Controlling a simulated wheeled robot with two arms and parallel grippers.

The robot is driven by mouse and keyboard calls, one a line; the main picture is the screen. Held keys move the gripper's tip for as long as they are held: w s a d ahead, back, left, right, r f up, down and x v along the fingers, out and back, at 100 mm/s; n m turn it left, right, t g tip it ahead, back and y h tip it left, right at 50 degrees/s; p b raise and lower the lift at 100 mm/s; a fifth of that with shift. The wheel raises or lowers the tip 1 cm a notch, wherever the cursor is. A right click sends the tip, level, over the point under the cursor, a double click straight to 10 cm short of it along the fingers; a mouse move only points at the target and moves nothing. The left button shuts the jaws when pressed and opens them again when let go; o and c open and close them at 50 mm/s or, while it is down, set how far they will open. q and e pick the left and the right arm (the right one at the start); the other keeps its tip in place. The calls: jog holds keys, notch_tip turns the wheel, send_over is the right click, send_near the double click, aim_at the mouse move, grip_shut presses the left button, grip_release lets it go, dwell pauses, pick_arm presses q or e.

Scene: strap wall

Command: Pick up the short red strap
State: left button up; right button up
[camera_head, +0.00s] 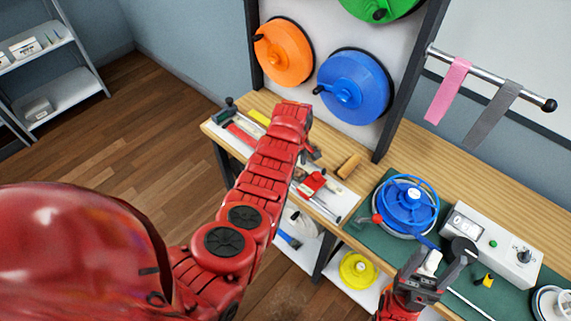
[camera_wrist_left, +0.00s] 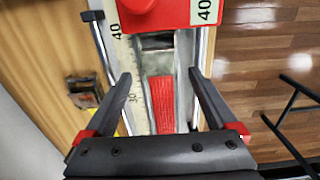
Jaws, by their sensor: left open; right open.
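A red ribbed strap (camera_wrist_left: 162,103) lies flat in a narrow metal channel beside a ruler scale in the left wrist view. Its lower end is hidden behind my gripper's body. My left gripper (camera_wrist_left: 161,76) is open, with one finger on each side of the strap; I cannot tell its height above it. In the head view, a red strip (camera_head: 240,134), seemingly the same strap, shows left of my left arm, which hides much of the channel. My right gripper (camera_head: 448,262) is open and empty over the green mat at the right.
A red block marked 40 (camera_wrist_left: 168,10) sits across the channel beyond the strap. A wooden block (camera_head: 349,166) lies nearby on the bench. A blue reel (camera_head: 408,204) and a grey meter box (camera_head: 493,243) stand near my right gripper. Pink and grey straps hang from a rail.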

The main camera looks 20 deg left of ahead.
pick_arm(q)
jog(key=shift+c, duration=0.2)
grip_shut()
dwell(0.3)
